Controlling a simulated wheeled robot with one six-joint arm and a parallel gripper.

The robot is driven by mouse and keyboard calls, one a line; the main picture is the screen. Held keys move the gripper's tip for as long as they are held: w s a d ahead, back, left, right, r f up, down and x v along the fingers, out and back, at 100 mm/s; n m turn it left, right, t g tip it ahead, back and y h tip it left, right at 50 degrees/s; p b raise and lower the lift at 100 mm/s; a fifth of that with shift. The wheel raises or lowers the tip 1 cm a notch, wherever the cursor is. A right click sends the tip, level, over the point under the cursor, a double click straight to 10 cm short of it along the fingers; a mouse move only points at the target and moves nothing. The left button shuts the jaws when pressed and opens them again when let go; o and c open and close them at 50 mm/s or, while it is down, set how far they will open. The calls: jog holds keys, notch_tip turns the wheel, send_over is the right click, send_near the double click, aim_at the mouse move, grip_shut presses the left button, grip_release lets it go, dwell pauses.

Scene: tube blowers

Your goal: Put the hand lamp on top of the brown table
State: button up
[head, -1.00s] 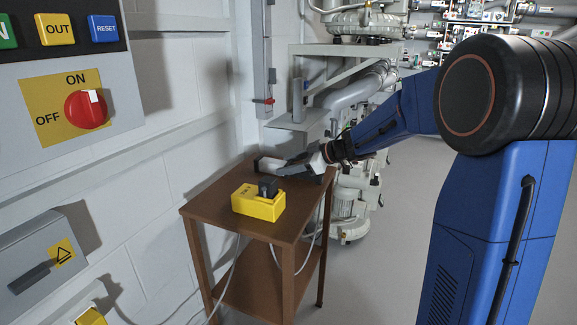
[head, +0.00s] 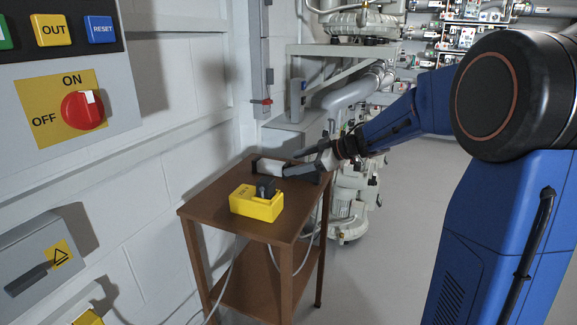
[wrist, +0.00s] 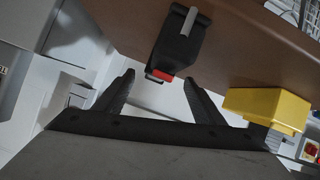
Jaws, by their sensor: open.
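The brown table (head: 210,207) stands against the wall in the head view. What looks like the hand lamp (head: 269,167), a small white and dark object, lies at the table's back. In the wrist view a black body with a grey lever and a red patch, seemingly the same lamp (wrist: 178,42), shows against the brown top. My gripper (head: 290,168) reaches in from the right beside it. In the wrist view my gripper (wrist: 162,84) is open, its two dark fingers apart, with the lamp's red end near the gap between them. I see no finger pressed on it.
A yellow box (head: 256,207) with a black part on top sits at the table's front, close to my gripper; it also shows in the wrist view (wrist: 265,106). A control panel (head: 105,100) is on the left wall. Pumps and pipes stand behind.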

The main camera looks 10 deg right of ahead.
jog(key=v, duration=0.7)
jog(key=shift+s+d+r, duration=0.15)
jog(key=shift+r+t, duration=0.25)
jog(key=shift+t, duration=0.05)
jog(key=s+d+r+m+t+h, duration=0.3)
jog(key=d+r+m+t+h, duration=0.35)
jog(key=r+h, duration=0.2)
jog(key=s+d+f+m+h, duration=0.1)
jog(key=s+d+m+h, duration=0.15)
jog(key=s, duration=0.25)
jog(key=s+a+f+m+g, duration=0.1)
jog(key=s+a+f+g, duration=0.2)
jog(key=s+f, duration=0.3)
jog(key=s+a+f+m+g+y, duration=0.1)
jog(key=s+f+g, duration=0.3)
jog(key=s, duration=1)
jog(key=s+a+f+m+g, duration=0.2)
jog(key=s+a+f+g, duration=0.1)
jog(key=s+f, duration=0.7)
jog(key=shift+s+a, duration=0.25)
jog(key=shift+a, duration=0.55)
